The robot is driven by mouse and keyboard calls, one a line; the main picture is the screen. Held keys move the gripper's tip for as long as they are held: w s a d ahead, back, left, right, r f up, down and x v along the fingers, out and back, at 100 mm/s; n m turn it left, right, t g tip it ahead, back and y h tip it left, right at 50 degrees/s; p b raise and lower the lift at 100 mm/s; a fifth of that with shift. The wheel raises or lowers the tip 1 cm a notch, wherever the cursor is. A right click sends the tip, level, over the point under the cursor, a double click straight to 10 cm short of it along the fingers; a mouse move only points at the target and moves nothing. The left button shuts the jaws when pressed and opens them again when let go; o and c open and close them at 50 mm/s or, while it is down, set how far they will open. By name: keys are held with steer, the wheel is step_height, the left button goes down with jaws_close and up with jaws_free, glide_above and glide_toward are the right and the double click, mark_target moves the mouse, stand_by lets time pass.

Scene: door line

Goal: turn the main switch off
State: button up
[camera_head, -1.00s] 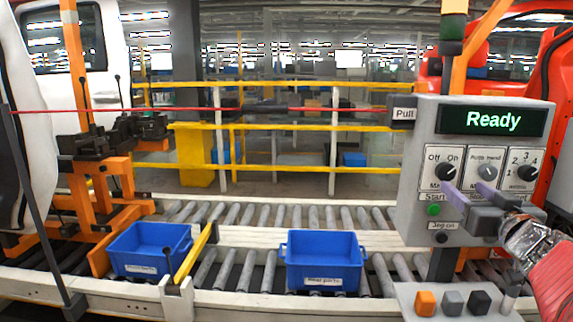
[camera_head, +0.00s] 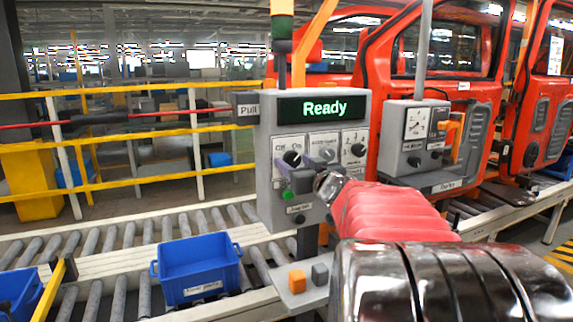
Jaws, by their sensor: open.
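The control panel (camera_head: 265,160) shows "Ready" on its screen (camera_head: 322,108). Its main switch (camera_head: 292,158) is a black round knob under the Off and On labels, at the panel's left. Its mark seems to point up and right, toward On. My gripper (camera_head: 297,168) is open, with its purple fingers just in front of the panel.
The green start button (camera_head: 288,194) and jog button (camera_head: 299,219) are just below my fingers. The three-way selector (camera_head: 358,150) is to the right. A blue bin (camera_head: 197,270) stands on the roller conveyor. A second box with a gauge (camera_head: 417,124) stands to the right.

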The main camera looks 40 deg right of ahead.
steer(key=shift+c, duration=0.4)
steer(key=c, duration=0.9)
steer(key=shift+a, duration=0.2)
steer(key=shift+c, duration=0.4)
steer(key=shift+d, duration=0.1)
